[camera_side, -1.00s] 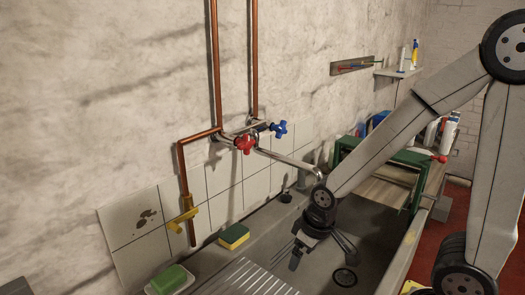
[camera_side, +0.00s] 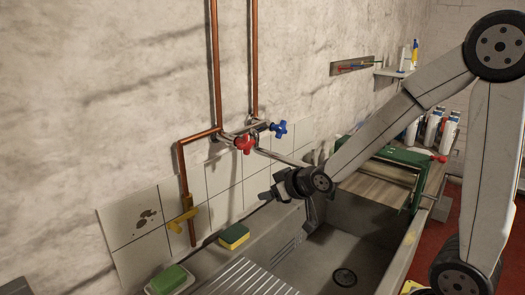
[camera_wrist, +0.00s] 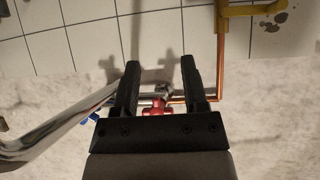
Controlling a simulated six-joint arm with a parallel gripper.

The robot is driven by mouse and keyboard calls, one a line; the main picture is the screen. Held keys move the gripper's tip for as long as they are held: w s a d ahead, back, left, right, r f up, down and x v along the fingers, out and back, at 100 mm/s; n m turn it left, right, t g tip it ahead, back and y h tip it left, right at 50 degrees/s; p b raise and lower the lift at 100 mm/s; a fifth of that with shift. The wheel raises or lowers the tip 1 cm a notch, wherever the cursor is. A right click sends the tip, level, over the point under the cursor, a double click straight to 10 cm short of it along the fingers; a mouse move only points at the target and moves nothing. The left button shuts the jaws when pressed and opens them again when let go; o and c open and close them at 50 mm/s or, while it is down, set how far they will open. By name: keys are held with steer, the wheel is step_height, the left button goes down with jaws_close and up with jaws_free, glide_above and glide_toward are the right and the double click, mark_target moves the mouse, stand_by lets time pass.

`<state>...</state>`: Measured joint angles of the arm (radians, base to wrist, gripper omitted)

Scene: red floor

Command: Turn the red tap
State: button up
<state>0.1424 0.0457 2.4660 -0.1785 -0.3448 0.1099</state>
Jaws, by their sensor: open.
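The red tap (camera_side: 245,143) is a cross-shaped handle on the chrome mixer on the wall. In the side view my gripper (camera_side: 270,185) is below and to the right of it, clear of it, with its fingers toward the tiled wall. In the wrist view my gripper (camera_wrist: 160,66) is open, with nothing held. The red tap (camera_wrist: 156,106) shows between the two fingers, near their base, partly hidden by the gripper body. I see no contact with it.
The blue tap (camera_side: 279,129) is just right of the red one. Copper pipes (camera_side: 216,70) and a yellow valve (camera_side: 182,215) are on the wall. The spout (camera_wrist: 55,120) runs left of my fingers. The sink (camera_side: 345,245), a sponge (camera_side: 233,236) and green soap (camera_side: 170,278) are below.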

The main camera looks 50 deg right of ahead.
mark_target(249, 137)
steer(key=w+d+r+t, duration=0.1)
steer(key=r+t, duration=0.1)
steer(key=r, duration=0.1)
steer(key=w+r+t, duration=0.2)
steer(key=r, duration=0.1)
steer(key=w+d+r+t, duration=0.1)
steer(key=r+t, duration=0.1)
steer(key=r, duration=0.1)
steer(key=shift+w+d+r, duration=0.3)
steer(key=shift+r, duration=0.1)
steer(key=shift+r+n+t+y, duration=0.3)
steer(key=shift+r+t+y, duration=0.1)
steer(key=shift+r, duration=0.05)
steer(key=shift+w, duration=0.1)
steer(key=shift+w, duration=3.85)
jaws_close()
